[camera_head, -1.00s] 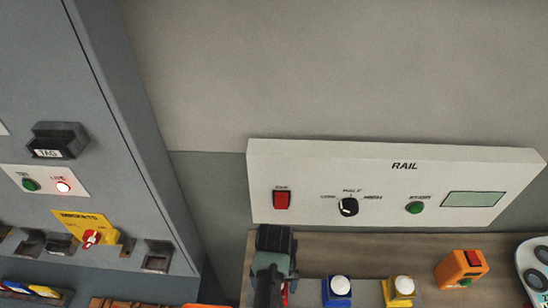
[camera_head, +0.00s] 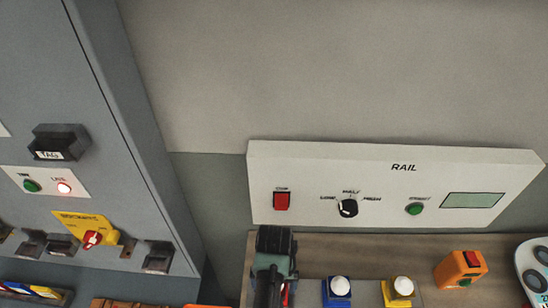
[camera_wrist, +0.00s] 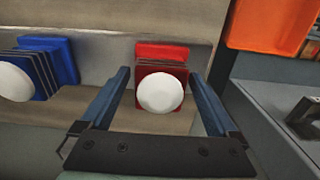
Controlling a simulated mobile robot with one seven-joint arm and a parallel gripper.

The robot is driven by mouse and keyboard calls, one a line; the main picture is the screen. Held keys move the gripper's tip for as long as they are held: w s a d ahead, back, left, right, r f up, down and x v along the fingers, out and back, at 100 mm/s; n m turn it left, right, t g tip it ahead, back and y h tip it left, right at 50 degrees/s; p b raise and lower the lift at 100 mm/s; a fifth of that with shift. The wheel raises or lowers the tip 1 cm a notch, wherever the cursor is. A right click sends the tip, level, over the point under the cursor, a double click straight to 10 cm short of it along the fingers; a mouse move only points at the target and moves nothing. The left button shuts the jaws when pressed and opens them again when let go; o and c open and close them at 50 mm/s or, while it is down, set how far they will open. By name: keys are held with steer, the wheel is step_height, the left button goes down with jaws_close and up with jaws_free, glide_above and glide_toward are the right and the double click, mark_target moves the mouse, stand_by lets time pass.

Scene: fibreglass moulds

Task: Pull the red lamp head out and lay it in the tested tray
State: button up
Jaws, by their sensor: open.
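The red lamp head (camera_wrist: 161,93) is in the middle of the wrist view, a white dome on a red finned body with a red plate behind it. In the head view only a sliver of its red (camera_head: 285,297) shows beside my arm. My gripper (camera_wrist: 159,74) is open, with one finger on each side of the lamp head. Gaps show between the fingers and the red body, so it is not clamped. I cannot make out which container is the tested tray.
A blue lamp (camera_head: 337,291) and a yellow lamp (camera_head: 398,290) stand right of my arm. An orange box with a red switch (camera_head: 461,270) stands farther right. The RAIL panel (camera_head: 395,185) is behind. In the wrist view, an orange thing (camera_wrist: 272,24) is at upper right.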

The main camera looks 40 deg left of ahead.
stand_by(0.5)
jaws_close()
stand_by(0.3)
steer(key=shift+r+p, duration=0.2)
steer(key=shift+p, duration=0.15)
steer(key=shift+r+p, duration=2.85)
steer(key=shift+p, duration=0.15)
